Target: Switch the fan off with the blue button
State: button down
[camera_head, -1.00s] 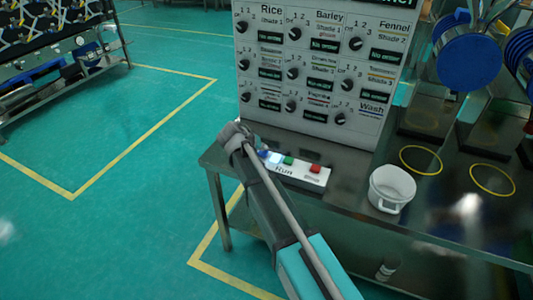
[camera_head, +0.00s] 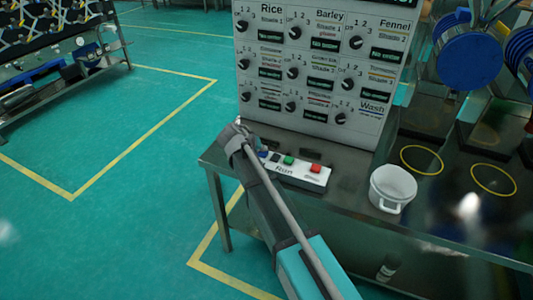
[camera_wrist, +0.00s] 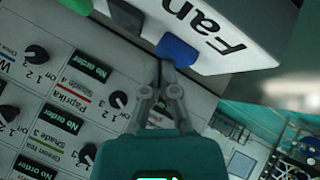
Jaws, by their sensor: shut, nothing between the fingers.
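The white button box (camera_head: 302,175) stands at the front left of the metal table. Its blue button (camera_wrist: 178,50) is unlit and sits under the word "Fan" in the wrist view. A dark button (camera_wrist: 126,18) and a green button (camera_head: 289,160) are beside it, with a red button (camera_head: 315,168) further right. My gripper (camera_wrist: 164,66) is shut and empty. Its fingertips are right at the blue button's edge; I cannot tell whether they touch it.
A panel (camera_head: 315,75) with several knobs and small displays stands behind the box. A white pot (camera_head: 392,188) is to the right on the table (camera_head: 350,215). Yellow rings mark the table further right. The green floor at left is open.

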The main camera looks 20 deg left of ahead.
aim_at(262, 153)
dwell(0.6)
jog(key=shift+r+p, duration=0.85)
jog(key=shift+p, duration=0.05)
notch_tip(262, 153, up, 5)
jog(key=p, duration=0.5)
dwell(0.7)
